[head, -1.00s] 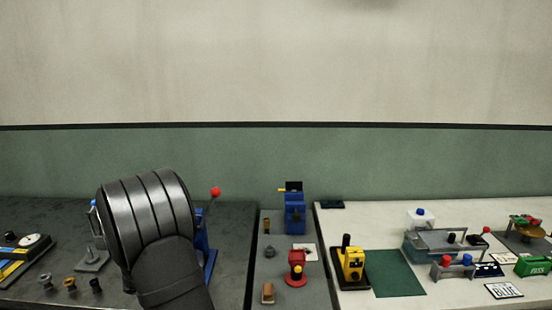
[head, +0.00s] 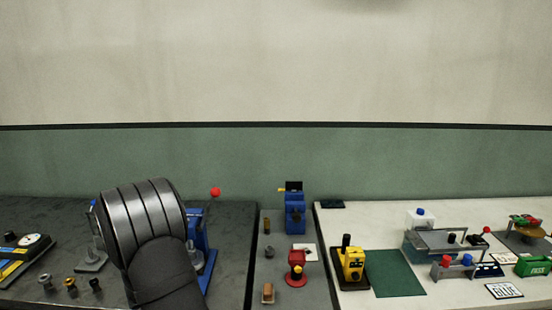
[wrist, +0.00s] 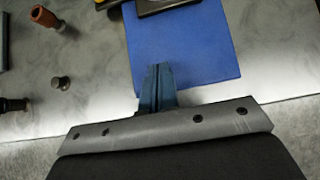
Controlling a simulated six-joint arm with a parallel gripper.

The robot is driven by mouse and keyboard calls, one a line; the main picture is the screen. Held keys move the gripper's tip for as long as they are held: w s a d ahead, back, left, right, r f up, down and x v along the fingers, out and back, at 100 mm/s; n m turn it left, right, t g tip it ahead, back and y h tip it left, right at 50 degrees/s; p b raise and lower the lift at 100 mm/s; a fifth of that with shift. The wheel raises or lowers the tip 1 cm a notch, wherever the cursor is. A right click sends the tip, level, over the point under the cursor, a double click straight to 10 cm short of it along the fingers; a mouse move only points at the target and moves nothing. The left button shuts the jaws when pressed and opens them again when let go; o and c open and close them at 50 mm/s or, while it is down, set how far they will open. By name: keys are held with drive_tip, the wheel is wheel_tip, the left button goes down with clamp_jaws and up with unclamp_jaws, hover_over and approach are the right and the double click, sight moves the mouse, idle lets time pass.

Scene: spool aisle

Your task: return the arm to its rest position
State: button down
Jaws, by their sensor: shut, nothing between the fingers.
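In the wrist view my gripper (wrist: 158,72) shows as two narrow blue-grey fingers pressed together, with nothing between them. The fingers point over a flat blue plate (wrist: 205,45) on the grey worktop. I cannot tell how high they are above it. In the head view my dark ribbed arm link stands at the lower left and covers part of the bench. The gripper itself is not seen there.
A blue press with a red ball (head: 215,192) stands partly behind my arm. Small knobs (head: 71,286) sit left of it. In the wrist view a brown-handled tool (wrist: 45,17) and a dark knob (wrist: 62,82) lie left.

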drive_tip(key=s+r+m, duration=0.1)
drive_tip(key=s+r, duration=0.6)
drive_tip(key=s, duration=0.5)
drive_tip(key=shift+s+a, duration=0.2)
drive_tip(key=shift+s, duration=0.2)
